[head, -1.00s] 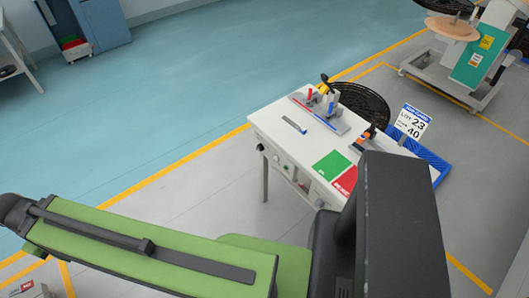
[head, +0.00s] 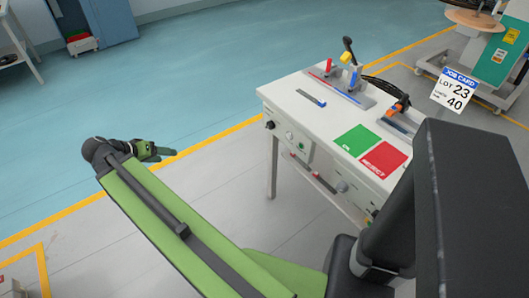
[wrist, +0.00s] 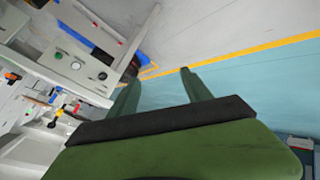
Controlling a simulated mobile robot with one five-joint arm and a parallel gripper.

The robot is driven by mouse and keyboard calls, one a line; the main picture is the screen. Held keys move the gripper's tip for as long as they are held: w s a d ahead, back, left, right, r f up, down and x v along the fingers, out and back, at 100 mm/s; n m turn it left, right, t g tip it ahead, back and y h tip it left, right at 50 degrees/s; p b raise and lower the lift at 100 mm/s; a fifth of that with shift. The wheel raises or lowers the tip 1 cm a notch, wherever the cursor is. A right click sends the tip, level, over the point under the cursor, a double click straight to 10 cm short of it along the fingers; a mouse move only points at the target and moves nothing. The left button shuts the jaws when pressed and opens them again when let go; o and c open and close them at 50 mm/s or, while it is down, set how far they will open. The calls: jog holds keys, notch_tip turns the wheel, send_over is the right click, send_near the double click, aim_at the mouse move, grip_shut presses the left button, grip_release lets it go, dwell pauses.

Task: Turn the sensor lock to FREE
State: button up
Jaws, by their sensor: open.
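The white station (head: 300,110) stands right of centre in the head view. On its top are a black lever with a yellow part (head: 348,50), small red and blue pieces, and an orange-and-black lever (head: 399,106) at the right. I cannot tell which part is the sensor lock; no FREE marking is readable. My gripper (head: 170,154) is left of the station, apart from it, over the floor. In the wrist view its two fingers (wrist: 158,80) are spread, with nothing between them.
A green pad (head: 356,140) and a red REJECT pad (head: 383,160) lie on the station top. A job card (head: 454,90) stands behind its right end. A green-panelled machine (head: 497,58) is at the back right. The floor left of the station is clear.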

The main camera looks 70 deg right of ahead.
jog(key=s+d+f+m+g+h+b, duration=0.2)
jog(key=s+d+f+m+b, duration=0.15)
jog(key=d+b, duration=0.35)
jog(key=s+d+f+m+g+h+b, duration=0.2)
jog(key=s+d+f+m+b, duration=0.1)
jog(key=s+d+f+b, duration=0.25)
jog(key=m+g+h+b, duration=0.3)
jog(key=m+b, duration=0.3)
jog(key=b, duration=0.3)
send_near(267, 127)
jog(key=x, duration=0.9)
jog(key=shift+d, duration=0.25)
